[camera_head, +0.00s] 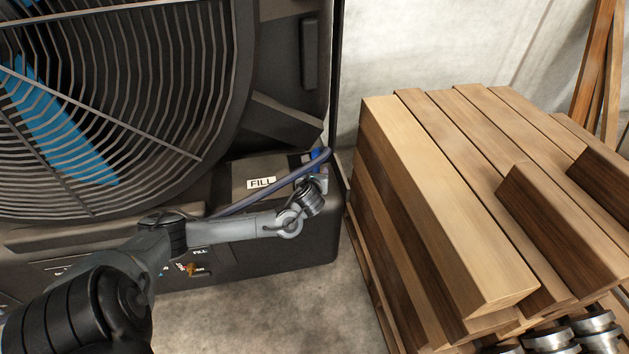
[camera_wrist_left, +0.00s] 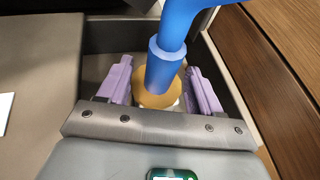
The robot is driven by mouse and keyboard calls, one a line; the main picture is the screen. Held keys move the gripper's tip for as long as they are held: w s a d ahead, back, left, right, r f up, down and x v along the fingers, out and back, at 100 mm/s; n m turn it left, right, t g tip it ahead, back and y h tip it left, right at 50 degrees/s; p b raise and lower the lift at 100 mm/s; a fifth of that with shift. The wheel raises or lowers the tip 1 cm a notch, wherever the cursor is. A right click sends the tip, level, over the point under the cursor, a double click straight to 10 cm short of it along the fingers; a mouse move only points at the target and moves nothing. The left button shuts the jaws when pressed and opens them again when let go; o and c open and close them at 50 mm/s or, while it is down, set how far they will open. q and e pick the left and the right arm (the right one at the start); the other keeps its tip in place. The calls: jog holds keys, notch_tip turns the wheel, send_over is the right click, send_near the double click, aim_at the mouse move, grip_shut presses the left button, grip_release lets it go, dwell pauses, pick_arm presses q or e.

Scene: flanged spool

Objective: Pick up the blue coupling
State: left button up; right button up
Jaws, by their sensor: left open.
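The blue coupling (camera_wrist_left: 166,62) stands in a dark recess in the left wrist view, with a tan ring-like part at its lower end. In the head view the blue coupling (camera_head: 319,156) shows small at the right end of the machine's base, by the FILL label. My left gripper (camera_wrist_left: 159,75) is open, with one purple finger on each side of the coupling. Gaps show between the fingers and the coupling. In the head view my left gripper (camera_head: 318,180) is small and partly hidden by its wrist. My right gripper is not in view.
A dark blue hose (camera_head: 265,198) runs left from the coupling along the base. A large caged fan (camera_head: 110,100) stands at left. Stacked timber (camera_head: 440,200) stands close at right, with silver flanged parts (camera_head: 595,330) at its lower edge. Bare floor (camera_head: 300,315) lies between.

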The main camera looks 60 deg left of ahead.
pick_arm(q)
jog(key=shift+b+x, duration=0.35)
jog(key=shift+x, duration=0.7)
jog(key=shift+c, duration=0.5)
grip_shut()
